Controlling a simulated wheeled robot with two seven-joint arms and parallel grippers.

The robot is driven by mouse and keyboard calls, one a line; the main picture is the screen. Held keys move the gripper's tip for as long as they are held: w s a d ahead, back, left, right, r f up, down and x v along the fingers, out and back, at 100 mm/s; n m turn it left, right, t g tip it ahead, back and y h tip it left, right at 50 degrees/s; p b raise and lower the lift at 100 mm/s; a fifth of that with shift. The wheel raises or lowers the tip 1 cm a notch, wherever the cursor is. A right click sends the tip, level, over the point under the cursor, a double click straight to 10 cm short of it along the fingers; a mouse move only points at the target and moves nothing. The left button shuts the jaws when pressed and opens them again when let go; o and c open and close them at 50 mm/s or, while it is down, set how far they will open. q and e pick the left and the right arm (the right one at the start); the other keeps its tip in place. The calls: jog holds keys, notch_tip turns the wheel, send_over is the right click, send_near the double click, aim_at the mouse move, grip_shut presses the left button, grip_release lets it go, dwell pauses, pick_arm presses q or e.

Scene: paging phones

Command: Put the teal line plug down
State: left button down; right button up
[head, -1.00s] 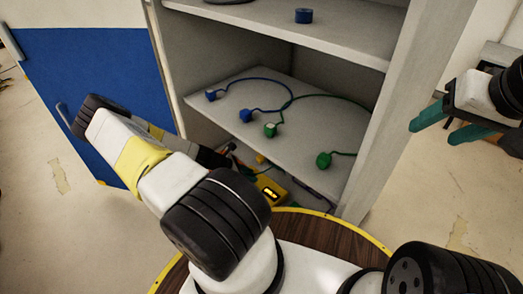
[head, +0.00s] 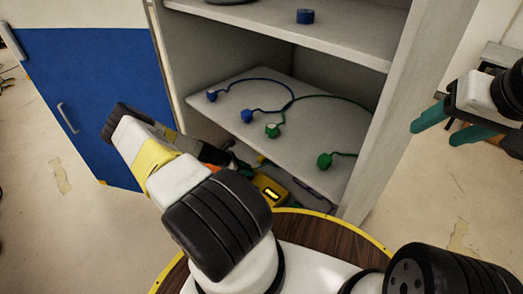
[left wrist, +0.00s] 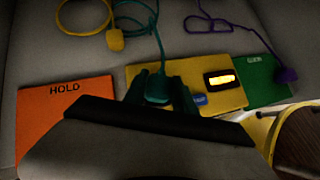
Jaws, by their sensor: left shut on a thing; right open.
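In the left wrist view my left gripper (left wrist: 160,95) is shut on the teal line plug (left wrist: 157,87), whose teal cord runs up behind it. In the head view my left arm reaches into the cabinet's lowest compartment, with the fingers and plug largely hidden. My right gripper (head: 450,123) is open and empty at the right, outside the cabinet.
An orange mat marked HOLD (left wrist: 65,115) lies left, a green mat (left wrist: 262,90) right. A yellow plug (left wrist: 115,40) and purple plug (left wrist: 287,75) lie near. The shelf (head: 305,140) above holds blue and green plugs.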

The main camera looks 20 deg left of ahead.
pick_arm(q)
jog(key=shift+f, duration=0.1)
jog(key=shift+f, duration=0.15)
jog(key=c, duration=1)
grip_release()
jog(key=shift+r, duration=0.2)
jog(key=v, duration=1.2)
jog(key=shift+r, duration=0.15)
